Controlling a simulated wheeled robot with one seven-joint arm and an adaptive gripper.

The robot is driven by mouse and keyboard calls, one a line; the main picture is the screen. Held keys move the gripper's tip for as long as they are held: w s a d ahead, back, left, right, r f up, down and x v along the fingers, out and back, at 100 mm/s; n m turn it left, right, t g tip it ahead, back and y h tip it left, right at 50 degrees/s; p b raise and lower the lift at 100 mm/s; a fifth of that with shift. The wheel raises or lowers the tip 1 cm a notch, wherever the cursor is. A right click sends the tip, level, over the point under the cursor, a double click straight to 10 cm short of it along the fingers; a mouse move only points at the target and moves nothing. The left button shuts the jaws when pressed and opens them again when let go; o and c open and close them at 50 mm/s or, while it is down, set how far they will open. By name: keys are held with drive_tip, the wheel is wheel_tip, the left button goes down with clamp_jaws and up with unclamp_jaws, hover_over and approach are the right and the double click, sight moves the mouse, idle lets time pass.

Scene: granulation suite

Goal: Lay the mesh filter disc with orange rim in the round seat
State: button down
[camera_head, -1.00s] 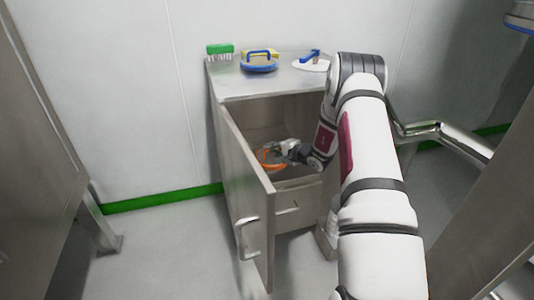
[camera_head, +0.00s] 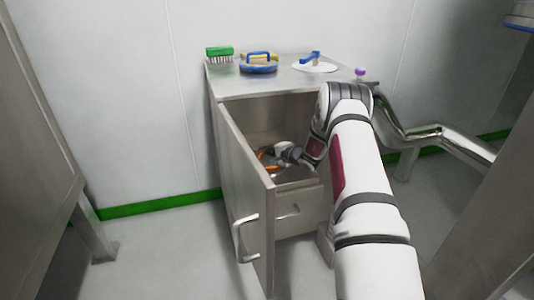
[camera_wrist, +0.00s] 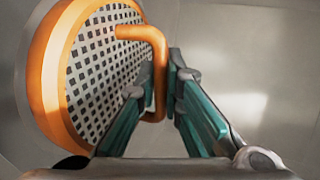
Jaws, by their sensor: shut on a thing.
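The mesh filter disc (camera_wrist: 100,65) has a thick orange rim, a perforated grey face and an orange bar handle. My gripper (camera_wrist: 162,85) is shut on the handle, with a fingertip on each side of it. I cannot make out the round seat in either view.
The steel cabinet (camera_head: 290,85) has its door (camera_head: 246,185) swung open at the left. On top are a green brush (camera_head: 219,53), a blue-rimmed disc (camera_head: 258,66), a white disc with a blue handle (camera_head: 314,66) and a purple-topped item (camera_head: 360,73). A steel pipe runs at the right.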

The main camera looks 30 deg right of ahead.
drive_tip(key=shift+f, duration=0.2)
drive_tip(key=c, duration=1.7)
unclamp_jaws()
drive_tip(key=shift+r, duration=0.1)
drive_tip(key=shift+s+d+r, duration=0.1)
drive_tip(key=shift+s+r, duration=0.1)
drive_tip(key=shift+s, duration=0.1)
drive_tip(key=p+v, duration=0.3)
drive_tip(key=v, duration=0.8)
drive_tip(key=shift+s+p, duration=0.2)
drive_tip(key=shift+p, duration=0.1)
drive_tip(key=shift+r, duration=0.1)
